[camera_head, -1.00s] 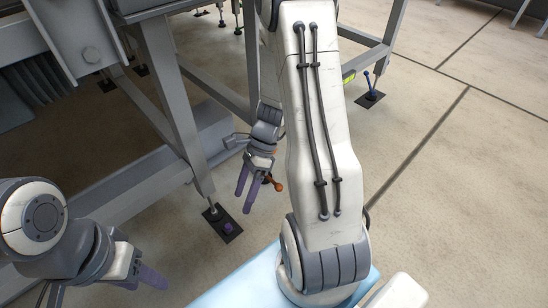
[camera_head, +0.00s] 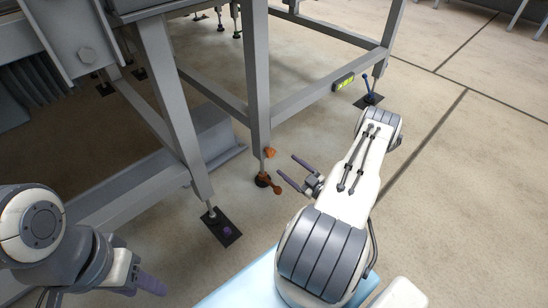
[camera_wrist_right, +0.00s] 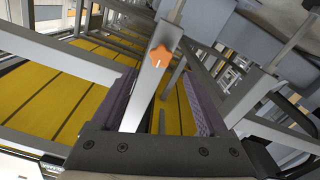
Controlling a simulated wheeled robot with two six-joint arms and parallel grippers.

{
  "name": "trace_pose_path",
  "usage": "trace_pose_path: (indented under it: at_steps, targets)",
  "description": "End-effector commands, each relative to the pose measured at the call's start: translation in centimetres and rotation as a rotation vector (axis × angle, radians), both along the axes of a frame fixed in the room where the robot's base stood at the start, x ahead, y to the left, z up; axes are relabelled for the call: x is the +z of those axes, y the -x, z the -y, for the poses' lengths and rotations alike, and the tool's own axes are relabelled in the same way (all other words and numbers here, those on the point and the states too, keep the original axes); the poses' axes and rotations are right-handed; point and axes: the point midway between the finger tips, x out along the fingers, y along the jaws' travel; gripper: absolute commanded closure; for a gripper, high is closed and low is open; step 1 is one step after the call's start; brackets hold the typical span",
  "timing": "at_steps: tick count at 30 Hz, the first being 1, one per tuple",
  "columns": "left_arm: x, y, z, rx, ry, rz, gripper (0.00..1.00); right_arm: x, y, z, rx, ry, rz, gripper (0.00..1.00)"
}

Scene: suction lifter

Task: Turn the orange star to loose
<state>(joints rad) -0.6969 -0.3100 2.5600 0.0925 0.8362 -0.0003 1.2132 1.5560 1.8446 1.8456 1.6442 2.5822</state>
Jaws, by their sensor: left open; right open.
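The orange star (camera_head: 270,153) is a small knob on a grey frame leg, in the middle of the head view. In the right wrist view the star (camera_wrist_right: 160,57) shows large on a grey upright with a light mark at its centre, seen beyond and between the fingertips. My right gripper (camera_head: 295,172) is open and empty, to the right of the leg, with its purple fingers pointing toward it and apart from the star. My left gripper (camera_head: 146,284) is open at the lower left, far from the star; its jaws are partly hidden.
An orange-brown lever (camera_head: 270,186) sits at the foot of the same leg, just below the star. Grey frame beams (camera_head: 325,100) surround the leg. A green-lit box (camera_head: 344,82) and a blue-handled foot (camera_head: 368,88) stand to the right. The floor at right is open.

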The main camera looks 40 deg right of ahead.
Motion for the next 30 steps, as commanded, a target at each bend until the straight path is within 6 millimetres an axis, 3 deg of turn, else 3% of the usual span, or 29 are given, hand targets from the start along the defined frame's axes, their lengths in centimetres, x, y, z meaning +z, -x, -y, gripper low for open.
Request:
trace_pose_path:
  at_steps: [6,12,24,25,30]
  targets:
    - [-2.6,0.0,0.0,0.0,0.0,0.0,0.5,-0.5,-4.4,-0.5,0.009,0.006,0.001,0.22]
    - [-3.7,0.0,0.0,0.0,0.0,0.0,0.5,-0.3,-7.1,-0.7,0.007,0.005,-0.001,0.22]
    - [-3.9,0.0,0.0,0.0,0.0,0.0,0.5,0.0,-8.1,-0.7,0.005,0.004,-0.001,0.22]
    - [-3.9,0.0,0.0,0.0,0.0,0.0,0.5,0.0,-8.1,-0.7,0.005,0.004,-0.001,0.26]
    - [-3.9,0.0,0.0,0.0,0.0,0.0,0.5,0.0,-8.0,-0.7,0.005,0.004,-0.001,0.91]
